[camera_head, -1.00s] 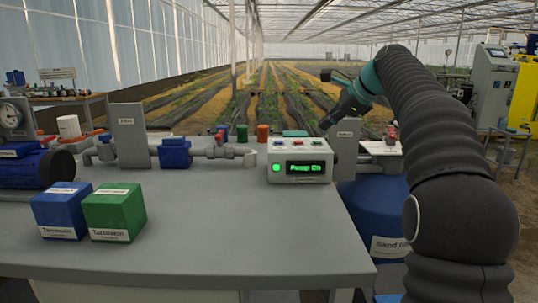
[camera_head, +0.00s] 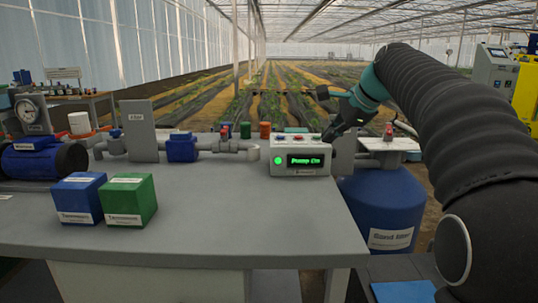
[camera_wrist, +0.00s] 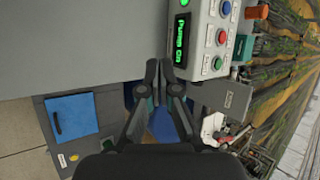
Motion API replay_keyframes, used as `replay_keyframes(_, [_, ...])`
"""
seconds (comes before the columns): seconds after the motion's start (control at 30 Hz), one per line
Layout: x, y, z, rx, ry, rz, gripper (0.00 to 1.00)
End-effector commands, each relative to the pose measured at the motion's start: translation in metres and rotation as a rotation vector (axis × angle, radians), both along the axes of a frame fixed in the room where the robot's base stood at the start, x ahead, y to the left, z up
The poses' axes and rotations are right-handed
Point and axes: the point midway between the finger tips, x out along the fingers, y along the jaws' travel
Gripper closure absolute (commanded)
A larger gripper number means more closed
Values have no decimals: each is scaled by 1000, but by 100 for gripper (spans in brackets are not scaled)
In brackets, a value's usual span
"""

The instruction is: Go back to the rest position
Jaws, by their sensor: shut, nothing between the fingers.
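My gripper (camera_head: 333,133) is at the upper right of the bench in the head view, by the right end of the pump control box (camera_head: 299,158). In the wrist view my gripper (camera_wrist: 158,75) has its fingertips together with nothing between them. The control box (camera_wrist: 194,38) stands just beyond the fingertips there, with a lit green "Pump On" display and red, blue and green buttons. I cannot tell from the head view how far the fingertips are from the box.
Blue (camera_head: 78,199) and green (camera_head: 129,200) boxes stand on the grey bench (camera_head: 220,235). A blue motor (camera_head: 42,160) and pipework with a blue valve (camera_head: 182,148) line its back. A blue sand filter tank (camera_head: 384,205) stands right of the bench. The bench's front middle is clear.

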Motion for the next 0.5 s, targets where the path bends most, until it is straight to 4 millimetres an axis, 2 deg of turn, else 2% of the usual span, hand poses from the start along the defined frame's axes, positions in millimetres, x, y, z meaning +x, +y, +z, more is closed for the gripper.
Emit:
replay_keyframes(0.13, [-44,6,-12,-128,-37,99,100])
replay_keyframes(0.27, [-91,9,-33,-271,-73,217,100])
replay_keyframes(0.5, [-179,9,-84,-531,-126,463,100])
